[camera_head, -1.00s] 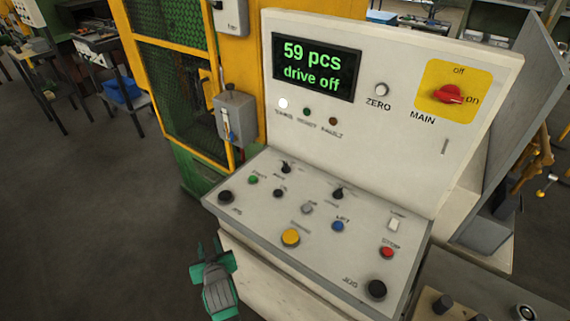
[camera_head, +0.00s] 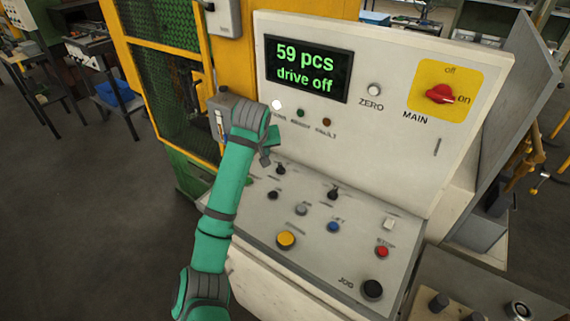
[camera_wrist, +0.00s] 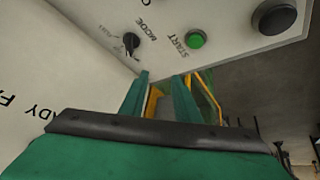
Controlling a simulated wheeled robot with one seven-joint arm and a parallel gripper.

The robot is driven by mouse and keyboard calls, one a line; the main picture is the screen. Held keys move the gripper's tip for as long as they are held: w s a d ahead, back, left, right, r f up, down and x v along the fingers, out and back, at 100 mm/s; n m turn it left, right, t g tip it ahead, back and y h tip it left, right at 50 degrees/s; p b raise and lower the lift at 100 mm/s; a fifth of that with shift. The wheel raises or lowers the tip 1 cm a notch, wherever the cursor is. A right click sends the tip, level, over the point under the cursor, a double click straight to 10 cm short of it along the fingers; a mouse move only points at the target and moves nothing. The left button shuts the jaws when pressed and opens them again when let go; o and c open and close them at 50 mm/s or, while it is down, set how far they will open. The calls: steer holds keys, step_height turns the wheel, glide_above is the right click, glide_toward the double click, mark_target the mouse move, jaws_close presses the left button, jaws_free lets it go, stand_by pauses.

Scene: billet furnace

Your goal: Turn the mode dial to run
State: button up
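The mode dial (camera_wrist: 131,43) is a small black knob marked MODE on the pale desk panel, at upper left in the wrist view. In the head view the dial (camera_head: 280,169) is at the panel's rear left. Its small position labels are unreadable. My gripper (camera_wrist: 162,80) shows two green fingers with a gap between them, empty. The fingertips appear just short of the panel, below and right of the dial in the wrist view. In the head view my gripper (camera_head: 266,156) is just left of the dial, above the panel, and partly hidden by my wrist.
The green START button (camera_wrist: 196,39) and a large black button (camera_wrist: 273,17) are beside the dial. The display (camera_head: 306,68) reads 59 pcs, drive off. The red main switch (camera_head: 440,94) points toward on. The upright panel face rises behind the dial. A second black knob (camera_head: 333,193) is to the right.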

steer(key=g, duration=0.2)
glide_toward(281, 166)
step_height(281, 166, up, 2)
steer(key=s, duration=0.1)
steer(key=shift+m, duration=0.3)
steer(key=x, duration=0.8)
steer(key=shift+w+d+f, duration=0.35)
steer(key=shift+f, duration=0.25)
steer(key=shift+w+a+f, duration=0.1)
steer(key=shift+a+f, duration=0.25)
steer(key=shift+a, duration=0.2)
steer(key=shift+d, duration=0.2)
jaws_close()
